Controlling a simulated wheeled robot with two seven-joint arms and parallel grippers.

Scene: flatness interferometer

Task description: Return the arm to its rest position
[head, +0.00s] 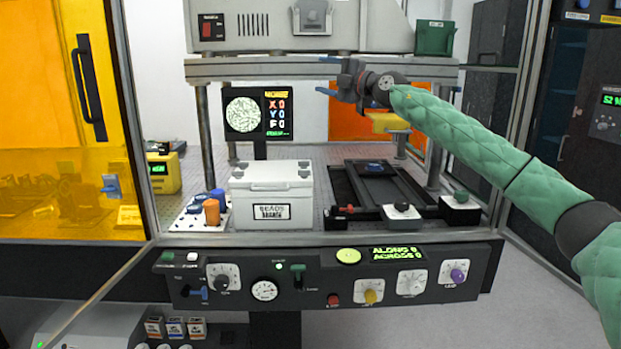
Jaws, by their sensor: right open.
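My right arm, in a green quilted sleeve, reaches in from the right of the head view. Its right gripper (328,76) is at the upper middle, in front of the metal crossbeam of the interferometer frame. The blue-tipped fingers are spread apart, and I see nothing between them. The gripper is above the bench, over the gap between the display screen (258,115) and the black slide stage (375,182). My left gripper does not show.
A white box (272,192) sits on the bench beside the stage. Orange and blue knobs (212,210) are at its left. The control panel (330,277) runs along the front. A yellow tinted door (65,120) stands at the left, and a metal post is near my right forearm.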

